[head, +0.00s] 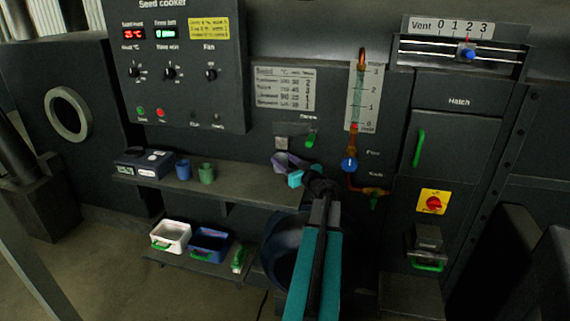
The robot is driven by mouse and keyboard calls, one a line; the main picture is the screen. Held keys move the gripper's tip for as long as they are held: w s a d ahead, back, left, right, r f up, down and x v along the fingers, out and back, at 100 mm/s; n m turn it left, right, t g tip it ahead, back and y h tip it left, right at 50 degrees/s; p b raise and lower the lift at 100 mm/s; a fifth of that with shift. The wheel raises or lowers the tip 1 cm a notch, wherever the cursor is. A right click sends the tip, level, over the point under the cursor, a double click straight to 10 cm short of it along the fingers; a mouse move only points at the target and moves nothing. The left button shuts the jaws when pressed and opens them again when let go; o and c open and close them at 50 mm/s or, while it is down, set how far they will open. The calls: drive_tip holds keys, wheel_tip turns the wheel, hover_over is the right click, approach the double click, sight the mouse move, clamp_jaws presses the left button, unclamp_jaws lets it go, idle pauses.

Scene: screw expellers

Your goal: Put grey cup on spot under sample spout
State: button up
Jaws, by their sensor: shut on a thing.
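The grey cup (285,161) looks purplish-grey and is at the right end of the shelf, below a small grey spout-like fitting (282,143) on the panel. My gripper (297,173) has teal fingers and is shut on the cup from its right side. The cup appears slightly tilted; I cannot tell whether its base touches the shelf. The spot under the spout is not visible, as the cup and my gripper cover that area. A green handle (311,138) is just right of the spout.
The shelf (245,185) also holds a scale (143,163), a blue cup (183,170) and a green cup (207,173), with free room right of them. Below are a white bin (171,235) and a blue bin (210,243). A sight glass with a blue knob (349,163) stands right of my gripper.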

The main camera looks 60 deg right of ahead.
drive_tip(key=shift+w+f, duration=0.1)
drive_tip(key=shift+f, duration=0.65)
drive_tip(key=o, duration=1.1)
drive_tip(key=shift+f, duration=0.15)
drive_tip(key=shift+c, duration=0.2)
drive_tip(key=shift+s+a, duration=0.1)
drive_tip(key=shift+s, duration=0.25)
drive_tip(key=v, duration=1.1)
drive_tip(key=shift+s, duration=0.15)
drive_tip(key=shift+r, duration=0.25)
